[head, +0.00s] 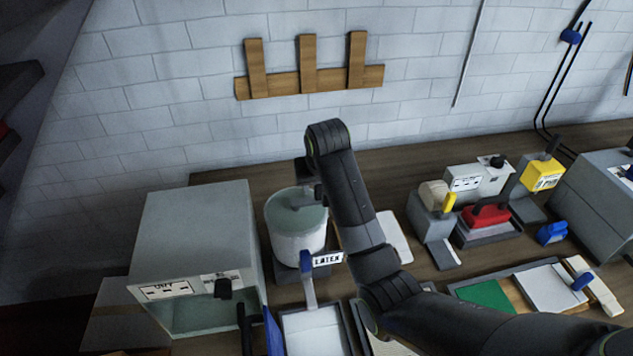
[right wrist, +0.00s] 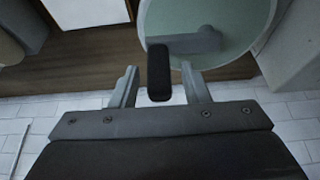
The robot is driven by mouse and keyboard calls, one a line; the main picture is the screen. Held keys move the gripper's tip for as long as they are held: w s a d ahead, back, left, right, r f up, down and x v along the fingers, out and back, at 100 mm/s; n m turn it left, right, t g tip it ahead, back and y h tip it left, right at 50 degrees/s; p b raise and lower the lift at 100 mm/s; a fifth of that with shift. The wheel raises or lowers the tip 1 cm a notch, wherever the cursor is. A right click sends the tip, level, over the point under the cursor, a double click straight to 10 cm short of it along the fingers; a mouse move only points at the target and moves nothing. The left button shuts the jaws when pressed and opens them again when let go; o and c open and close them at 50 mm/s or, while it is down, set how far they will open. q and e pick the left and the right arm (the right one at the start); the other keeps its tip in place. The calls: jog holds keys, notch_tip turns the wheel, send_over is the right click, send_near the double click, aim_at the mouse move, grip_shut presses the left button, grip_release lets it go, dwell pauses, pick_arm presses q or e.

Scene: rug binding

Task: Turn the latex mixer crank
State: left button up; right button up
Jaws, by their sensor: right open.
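The latex mixer is a white pot (head: 296,240) with pale green liquid, left of centre in the head view, with a "LATEX" label (head: 328,259) at its front. In the right wrist view its round bowl (right wrist: 245,15) shows at the top, with a grey crank arm (right wrist: 200,41) ending in a black upright handle (right wrist: 158,75). My right gripper (right wrist: 160,92) is open, with one finger on each side of the handle and visible gaps to both. In the head view my right gripper (head: 305,188) is over the pot, partly hidden by its own arm. My left gripper is not in view.
A grey oven-like box (head: 195,230) stands close left of the pot. A white tray (head: 312,330) lies in front. To the right are a red-handled tool (head: 487,216), a yellow-topped device (head: 542,175) and a green sheet (head: 486,295). A wooden rack (head: 310,82) hangs on the wall.

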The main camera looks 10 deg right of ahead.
aim_at(320, 200)
grip_shut()
jog(key=shift+s, duration=0.1)
jog(key=m, duration=0.1)
jog(key=s+m+h, duration=0.1)
jog(key=m, duration=0.1)
jog(key=shift+s+a+m, duration=0.1)
jog(key=shift+s+m, duration=0.2)
jog(key=m, duration=0.1)
jog(key=s+m+h, duration=0.1)
jog(key=shift+s+a+m+g, duration=0.1)
jog(key=shift+a+m+g, duration=0.1)
jog(key=shift+m+g, duration=0.2)
jog(key=m, duration=0.2)
jog(key=s+a+m+g+h, duration=0.1)
jog(key=m, duration=0.1)
jog(key=shift+s+h, duration=0.3)
jog(key=shift+s+a+f+m+g, duration=0.1)
jog(key=shift+s+a+m+g, duration=0.25)
jog(key=shift+m, duration=0.65)
jog(key=shift+a, duration=0.1)
